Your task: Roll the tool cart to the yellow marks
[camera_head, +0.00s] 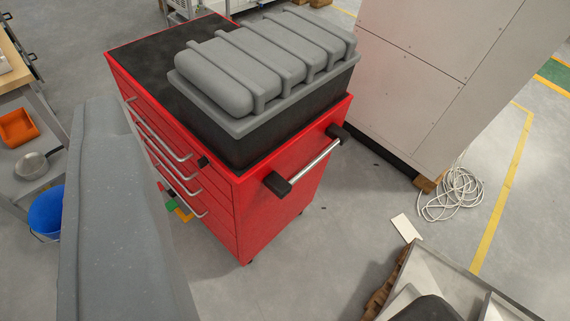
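The red tool cart (270,205) stands upright on the grey floor in the middle of the view, with drawers on its left-facing side. A push handle (315,160), a metal bar between two black brackets, sticks out from its right-facing end. A black case with a ribbed grey lid (265,60) sits on the cart's black top. A yellow floor line (502,195) runs down the right side; I cannot tell if it belongs to the yellow marks. A grey part of my arm fills the lower left. My gripper's fingers do not show, and nothing visible touches the handle.
A large pale cabinet (430,75) stands close behind the cart at right. A coiled white cable (450,200) lies beside it. A pallet-like load (450,285) is at lower right. A shelf with an orange bin (17,128) and a blue bucket (46,212) are at left.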

